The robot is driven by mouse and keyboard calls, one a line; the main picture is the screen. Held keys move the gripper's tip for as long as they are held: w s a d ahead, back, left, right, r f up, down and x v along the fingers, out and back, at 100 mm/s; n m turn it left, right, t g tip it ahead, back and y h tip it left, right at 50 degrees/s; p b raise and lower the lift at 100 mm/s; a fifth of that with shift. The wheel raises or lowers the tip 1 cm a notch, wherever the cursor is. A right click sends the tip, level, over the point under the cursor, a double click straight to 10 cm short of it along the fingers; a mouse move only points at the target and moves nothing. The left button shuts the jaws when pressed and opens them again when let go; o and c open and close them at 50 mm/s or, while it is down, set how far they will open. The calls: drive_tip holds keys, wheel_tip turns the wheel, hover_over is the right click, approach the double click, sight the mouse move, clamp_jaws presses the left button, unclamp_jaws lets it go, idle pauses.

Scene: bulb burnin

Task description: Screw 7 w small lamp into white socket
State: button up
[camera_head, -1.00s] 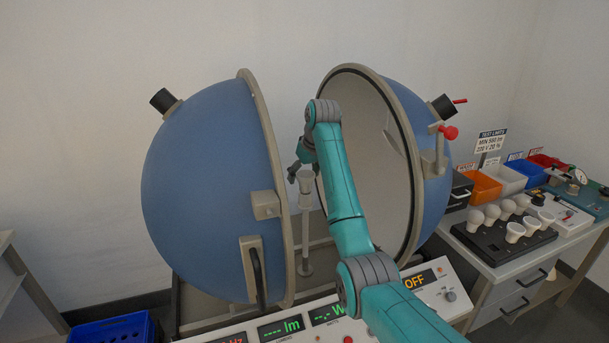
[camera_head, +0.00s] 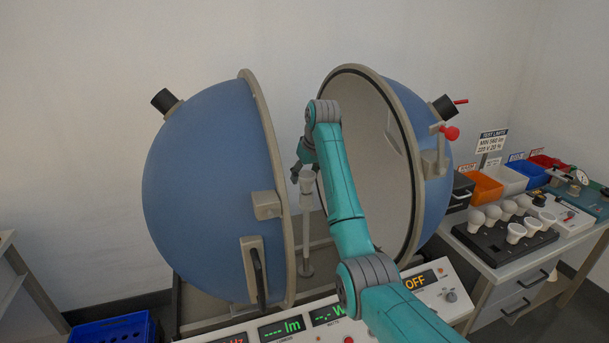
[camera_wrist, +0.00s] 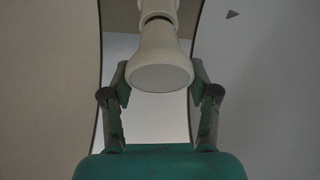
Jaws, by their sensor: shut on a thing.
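The small white lamp (camera_wrist: 160,68), a flared reflector shape, stands between my fingers in the wrist view, its wide face toward the camera. Its neck points to the white socket (camera_wrist: 158,6); a thin brownish band shows between them, and I cannot tell how deep the lamp sits. My gripper (camera_wrist: 158,90) is shut on the lamp's wide end. In the head view, my gripper (camera_head: 297,170) is beside the pale lamp (camera_head: 306,176) at the top of the upright post (camera_head: 306,240). My arm partly hides this spot.
Two blue sphere halves, left (camera_head: 205,195) and right (camera_head: 425,130), stand open around the post. A console (camera_head: 290,328) lies in front, its display reading OFF. On the right bench are a black tray (camera_head: 490,245) with several lamps and coloured bins (camera_head: 485,188).

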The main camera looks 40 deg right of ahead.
drive_tip(key=m+h, duration=0.1)
drive_tip(key=m, duration=0.2)
drive_tip(key=m+g+h, duration=0.1)
drive_tip(key=m, duration=0.2)
drive_tip(key=shift+s+f, duration=0.15)
drive_tip(key=m+g+h, duration=0.1)
drive_tip(key=m, duration=0.4)
drive_tip(key=shift+s, duration=0.15)
drive_tip(key=m+g, duration=0.1)
drive_tip(key=m, duration=0.1)
drive_tip(key=m+g+h, duration=0.1)
drive_tip(key=m, duration=0.2)
drive_tip(key=shift+s+d+m+g, duration=0.15)
drive_tip(key=shift+m+g, duration=0.15)
drive_tip(key=m+g, duration=0.1)
drive_tip(key=m, duration=0.1)
drive_tip(key=m+g, duration=0.1)
drive_tip(key=m, duration=0.2)
drive_tip(key=shift+s+d+f, duration=0.1)
drive_tip(key=shift+s+d, duration=0.05)
drive_tip(key=shift+s, duration=0.05)
drive_tip(key=o, duration=1)
drive_tip(key=shift+d, duration=0.1)
